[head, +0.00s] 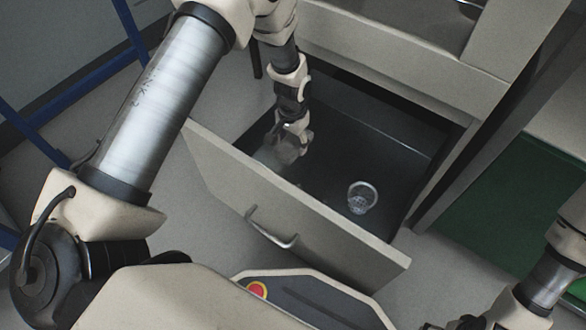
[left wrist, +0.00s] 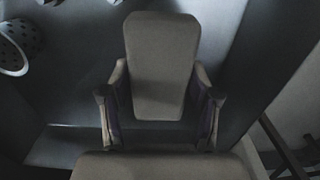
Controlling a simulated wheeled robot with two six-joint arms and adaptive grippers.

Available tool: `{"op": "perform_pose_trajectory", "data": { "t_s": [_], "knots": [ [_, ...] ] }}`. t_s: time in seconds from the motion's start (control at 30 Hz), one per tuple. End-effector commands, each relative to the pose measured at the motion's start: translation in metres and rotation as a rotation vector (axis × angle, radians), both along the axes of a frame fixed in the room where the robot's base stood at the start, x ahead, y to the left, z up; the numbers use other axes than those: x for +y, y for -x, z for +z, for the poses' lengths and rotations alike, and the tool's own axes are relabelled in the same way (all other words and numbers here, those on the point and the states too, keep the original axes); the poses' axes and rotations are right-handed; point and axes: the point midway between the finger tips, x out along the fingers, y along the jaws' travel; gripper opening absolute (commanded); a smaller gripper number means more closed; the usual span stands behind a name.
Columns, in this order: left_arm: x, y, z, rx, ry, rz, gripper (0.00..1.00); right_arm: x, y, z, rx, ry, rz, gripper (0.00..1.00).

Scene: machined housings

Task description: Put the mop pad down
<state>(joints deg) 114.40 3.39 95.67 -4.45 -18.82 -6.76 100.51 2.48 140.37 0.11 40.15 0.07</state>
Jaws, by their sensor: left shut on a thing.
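The mop pad (left wrist: 160,62) is a flat grey-beige slab with rounded corners, seen in the left wrist view. My left gripper (left wrist: 160,108) is shut on it, with one dark finger at each side. In the head view the left gripper (head: 291,138) reaches down inside an open drawer (head: 265,204), near its left end. The pad (head: 272,157) shows there only as a dim greyish shape below the fingers. I cannot tell whether it touches the drawer floor. My right arm comes in at the lower right; its fingertips are not clearly seen.
The drawer floor between cup and gripper looks free. The drawer's front wall has a metal handle (head: 272,230). The cabinet face (head: 400,60) rises behind.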

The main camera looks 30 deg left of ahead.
Motion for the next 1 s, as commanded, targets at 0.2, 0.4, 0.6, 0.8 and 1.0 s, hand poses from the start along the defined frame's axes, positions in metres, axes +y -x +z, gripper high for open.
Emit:
{"op": "perform_pose_trajectory", "data": {
  "t_s": [0.2,0.4,0.6,0.8,1.0],
  "knots": [
    [0.000,0.000,-0.053,0.001,0.000,-0.001,0.21,-0.001,-0.001,-0.034,-0.004,0.001,-0.006,0.87],
    [0.000,0.000,-0.086,0.001,0.000,-0.001,0.21,-0.001,-0.006,-0.057,-0.015,0.003,-0.004,0.87],
    [0.000,0.000,-0.087,0.000,0.000,-0.001,0.21,-0.001,-0.008,-0.056,-0.021,0.004,0.001,0.87],
    [0.000,0.000,-0.091,0.001,0.000,-0.001,0.21,-0.001,-0.008,-0.057,-0.022,0.004,0.001,0.87],
    [0.000,0.000,-0.090,0.001,0.000,-0.001,0.87,-0.001,-0.008,-0.056,-0.022,0.004,0.001,0.87]
  ]
}}
